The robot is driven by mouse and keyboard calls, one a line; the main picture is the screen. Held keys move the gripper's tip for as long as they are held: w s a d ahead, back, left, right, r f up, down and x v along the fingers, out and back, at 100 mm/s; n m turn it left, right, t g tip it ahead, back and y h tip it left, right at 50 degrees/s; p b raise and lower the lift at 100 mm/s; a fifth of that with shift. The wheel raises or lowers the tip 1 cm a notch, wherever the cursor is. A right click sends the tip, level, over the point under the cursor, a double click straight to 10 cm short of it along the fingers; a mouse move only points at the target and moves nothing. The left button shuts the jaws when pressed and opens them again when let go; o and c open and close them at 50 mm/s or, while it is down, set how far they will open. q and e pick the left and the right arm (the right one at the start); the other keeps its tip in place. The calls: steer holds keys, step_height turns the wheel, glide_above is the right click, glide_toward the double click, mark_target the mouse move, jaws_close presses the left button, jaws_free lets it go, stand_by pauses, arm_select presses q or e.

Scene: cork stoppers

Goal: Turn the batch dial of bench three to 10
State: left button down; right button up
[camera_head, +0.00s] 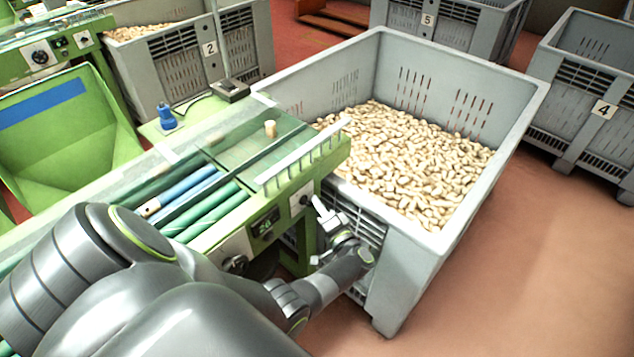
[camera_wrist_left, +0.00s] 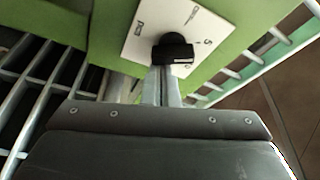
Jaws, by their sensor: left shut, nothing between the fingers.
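The batch dial is a black knob (camera_head: 304,199) on a white plate (camera_head: 295,208) at the near right end of the green bench (camera_head: 215,246). In the left wrist view the knob (camera_wrist_left: 173,50) sits on its white plate (camera_wrist_left: 150,28), which has a 5 on the right and other marks too small to read surely. My left gripper (camera_head: 318,203) is shut and empty, just in front of the knob. In the left wrist view its fingertips (camera_wrist_left: 160,72) reach the knob's lower edge; I cannot tell whether they touch. My right gripper is out of view.
A small display (camera_head: 265,224) with green digits is left of the dial. A second dark dial (camera_head: 236,264) is lower left, partly behind my arm. A grey bin (camera_head: 420,262) of corks stands close right of my gripper.

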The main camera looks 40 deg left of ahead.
arm_select(q)
steer(key=shift+m+h+p, duration=0.4)
steer(key=shift+m+p, duration=0.65)
steer(key=shift+m, duration=0.15)
steer(key=shift+s+f+m+p, duration=0.15)
steer(key=shift+f+m+p, duration=0.05)
steer(key=shift+m+p, duration=0.55)
steer(key=shift+f, duration=0.1)
steer(key=shift+s+f, duration=0.15)
steer(key=shift+a, duration=0.1)
stand_by(0.5)
